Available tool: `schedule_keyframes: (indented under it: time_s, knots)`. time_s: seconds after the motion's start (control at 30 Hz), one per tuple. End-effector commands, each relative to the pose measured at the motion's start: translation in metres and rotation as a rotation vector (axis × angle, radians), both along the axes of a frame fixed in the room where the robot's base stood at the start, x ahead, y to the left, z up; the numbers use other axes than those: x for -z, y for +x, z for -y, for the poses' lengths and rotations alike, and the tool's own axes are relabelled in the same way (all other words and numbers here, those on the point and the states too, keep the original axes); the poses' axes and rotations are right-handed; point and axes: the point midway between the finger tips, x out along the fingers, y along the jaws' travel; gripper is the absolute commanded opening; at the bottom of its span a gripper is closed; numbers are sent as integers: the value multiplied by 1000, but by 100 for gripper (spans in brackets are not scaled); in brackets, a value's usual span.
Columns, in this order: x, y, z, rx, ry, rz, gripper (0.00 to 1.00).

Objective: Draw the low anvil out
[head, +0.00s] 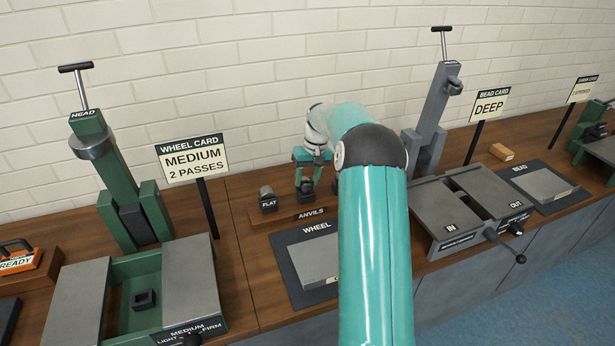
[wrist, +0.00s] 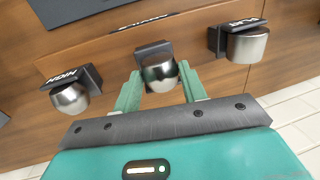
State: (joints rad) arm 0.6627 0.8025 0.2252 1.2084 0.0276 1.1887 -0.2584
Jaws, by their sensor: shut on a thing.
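Three anvils stand in a row on the wooden rack marked ANVILS (head: 283,219). In the wrist view the flat anvil (wrist: 247,45) is at the right and the high anvil (wrist: 70,97) at the left, both labelled. The middle one, the low anvil (wrist: 159,76), has a rounded metal top on a dark block; its label is not readable. My gripper (wrist: 160,78) is shut on it, a finger at each side. In the head view my gripper (head: 306,182) is over the middle anvil (head: 305,187), beside the flat anvil (head: 268,199). My arm hides part of the rack's right end.
A green wheel head stand (head: 120,180) and a bed with a small square socket (head: 144,299) are at the left. A WHEEL mat (head: 288,264) with a grey panel lies in front of the rack. The wheel card (head: 192,160) reads MEDIUM, 2 PASSES. A grey bead station (head: 445,215) is right.

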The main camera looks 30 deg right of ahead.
Motion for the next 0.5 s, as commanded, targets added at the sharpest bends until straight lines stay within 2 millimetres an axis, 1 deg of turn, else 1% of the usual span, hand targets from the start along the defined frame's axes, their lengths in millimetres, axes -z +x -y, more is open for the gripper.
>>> schedule_keyframes:
  time_s: [0.23, 0.27, 0.3, 0.37, 0.4, 0.5]
  knots:
    - [4, 0, 0, -1, 0, 1, 0]
    - [4, 0, 0, 0, 0, 2, 44]
    - [4, 1, 0, -1, -1, 2, 52]
    - [4, 0, 0, 0, 0, 2, 63]
    - [4, 0, 0, 0, 0, 1, 67]
    - [4, 0, 0, 0, 0, 1, 67]
